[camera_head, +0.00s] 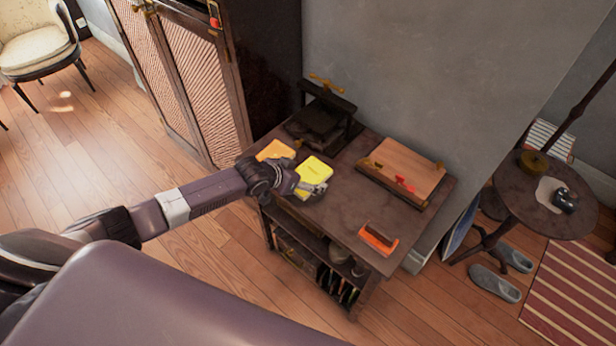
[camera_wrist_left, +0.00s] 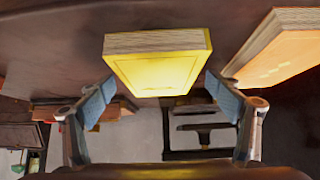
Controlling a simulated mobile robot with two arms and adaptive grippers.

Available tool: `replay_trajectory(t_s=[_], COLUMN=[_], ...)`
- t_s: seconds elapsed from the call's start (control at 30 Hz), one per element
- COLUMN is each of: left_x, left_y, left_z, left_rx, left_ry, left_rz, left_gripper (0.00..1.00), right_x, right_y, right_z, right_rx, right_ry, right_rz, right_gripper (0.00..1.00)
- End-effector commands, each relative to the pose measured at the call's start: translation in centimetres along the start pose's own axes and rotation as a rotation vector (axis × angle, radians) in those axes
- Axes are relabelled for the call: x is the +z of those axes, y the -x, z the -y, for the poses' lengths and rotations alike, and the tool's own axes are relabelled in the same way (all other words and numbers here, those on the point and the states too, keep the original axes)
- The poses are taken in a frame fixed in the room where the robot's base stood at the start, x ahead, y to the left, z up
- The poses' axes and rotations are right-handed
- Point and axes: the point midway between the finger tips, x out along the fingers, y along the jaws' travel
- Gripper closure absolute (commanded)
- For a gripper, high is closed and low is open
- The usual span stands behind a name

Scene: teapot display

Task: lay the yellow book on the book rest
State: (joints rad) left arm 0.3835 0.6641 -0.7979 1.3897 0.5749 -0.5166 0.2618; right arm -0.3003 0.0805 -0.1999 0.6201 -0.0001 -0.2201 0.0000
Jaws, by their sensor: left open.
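The yellow book (camera_head: 314,173) lies on the dark table (camera_head: 345,212) near its left end. My left gripper (camera_head: 318,188) is at the near side of the yellow book. In the left wrist view the yellow book (camera_wrist_left: 160,68) is ahead, between the two spread fingers of the left gripper (camera_wrist_left: 165,100), with no clear contact. The book rest (camera_head: 402,170) is a sloped wooden board with brass corners and a red item on its lower edge. It stands on the right part of the table. My right gripper is not in view.
An orange book (camera_head: 276,150) lies left of the yellow one; it also shows in the left wrist view (camera_wrist_left: 280,50). A dark press (camera_head: 320,115) stands at the back. An orange brush-like block (camera_head: 379,238) is at the front right. The table middle is clear.

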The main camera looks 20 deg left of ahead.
Motion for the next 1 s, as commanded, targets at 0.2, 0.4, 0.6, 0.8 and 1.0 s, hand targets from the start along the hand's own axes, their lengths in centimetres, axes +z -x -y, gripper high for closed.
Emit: replay_trajectory(t_s=[0.2, 0.4, 0.6, 0.8, 1.0], left_x=[0.02, 0.03, 0.04, -0.04, -0.64], left_y=[0.00, 0.02, 0.02, 0.04, 0.57], left_z=[-0.03, -0.03, -0.03, -0.02, -0.03], left_rx=[0.001, 0.000, 0.000, 0.001, 0.001], left_ry=[0.000, 0.000, 0.000, 0.000, 0.000], left_rz=[0.000, 0.000, 0.001, -0.001, -0.002], left_gripper=[0.19, 0.41, 0.63, 0.69, 0.69], right_x=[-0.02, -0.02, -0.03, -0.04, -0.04], right_y=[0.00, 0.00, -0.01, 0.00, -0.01], right_z=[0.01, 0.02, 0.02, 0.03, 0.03], right_rx=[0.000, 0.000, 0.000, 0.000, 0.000], right_ry=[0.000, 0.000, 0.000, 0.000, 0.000], right_rz=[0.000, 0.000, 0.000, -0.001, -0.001], right_gripper=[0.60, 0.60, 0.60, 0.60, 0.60])
